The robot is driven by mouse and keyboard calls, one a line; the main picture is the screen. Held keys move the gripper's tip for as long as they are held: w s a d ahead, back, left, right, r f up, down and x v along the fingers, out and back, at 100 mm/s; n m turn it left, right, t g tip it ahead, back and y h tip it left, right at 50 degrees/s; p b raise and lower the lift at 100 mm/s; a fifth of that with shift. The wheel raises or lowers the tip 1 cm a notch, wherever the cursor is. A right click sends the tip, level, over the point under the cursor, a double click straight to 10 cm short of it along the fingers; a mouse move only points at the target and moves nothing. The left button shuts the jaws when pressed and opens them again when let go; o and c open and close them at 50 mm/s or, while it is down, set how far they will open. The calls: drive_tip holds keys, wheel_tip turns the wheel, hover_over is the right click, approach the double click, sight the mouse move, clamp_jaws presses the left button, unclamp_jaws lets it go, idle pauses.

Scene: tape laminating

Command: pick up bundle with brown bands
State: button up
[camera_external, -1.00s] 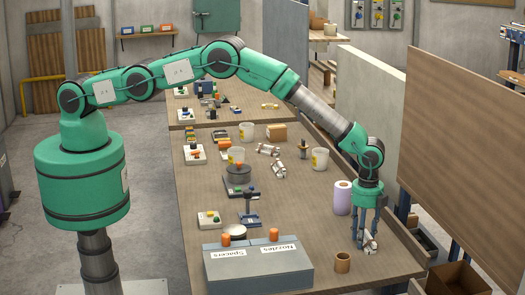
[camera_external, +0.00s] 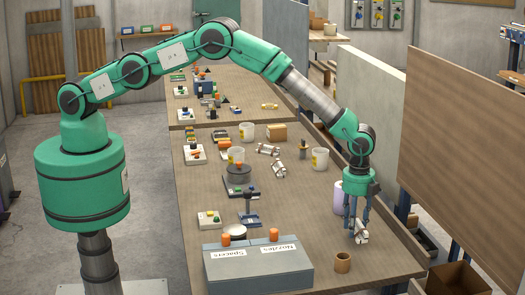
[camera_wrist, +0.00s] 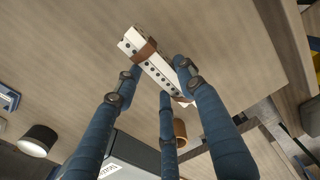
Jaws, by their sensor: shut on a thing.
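The bundle with brown bands (camera_wrist: 157,66) is a pale, long piece with a row of dark holes and brown bands around it. My gripper (camera_wrist: 158,80) has blue fingers, and they are shut on the bundle, which lies across between the fingertips. In the external view my gripper (camera_external: 358,222) points down at the right front of the table, with the bundle (camera_external: 361,237) at its fingertips, seemingly a little above the tabletop. Two other whitish bundles (camera_external: 268,149) (camera_external: 278,168) lie further back; their band colour is too small to tell.
A brown ring (camera_external: 342,262) stands in front of my gripper. A lilac roll (camera_external: 338,197) stands just behind it, partly hidden. A grey box labelled Spacers and Nozzles (camera_external: 258,266) is to the left. The table's right edge is close.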

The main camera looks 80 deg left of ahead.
drive_tip(key=s+a, duration=0.1)
drive_tip(key=s, duration=0.2)
drive_tip(key=s+a+r, duration=0.1)
drive_tip(key=s+a, duration=0.1)
drive_tip(key=s, duration=0.2)
drive_tip(key=s+a, duration=0.2)
drive_tip(key=s, duration=0.2)
drive_tip(key=shift+s+a+r+b, duration=0.15)
drive_tip(key=shift+s+a+b, duration=0.1)
drive_tip(key=shift+b, duration=0.05)
idle(0.6)
drive_tip(key=a+r, duration=0.2)
drive_tip(key=a, duration=1.4)
drive_tip(key=a+r+b, duration=0.1)
drive_tip(key=a+r, duration=0.2)
drive_tip(key=a, duration=1.4)
drive_tip(key=shift+w+n, duration=0.2)
drive_tip(key=shift+n, duration=0.1)
drive_tip(key=shift+a+r, duration=0.1)
drive_tip(key=shift+f, duration=3.1)
drive_tip(key=shift+f, duration=0.1)
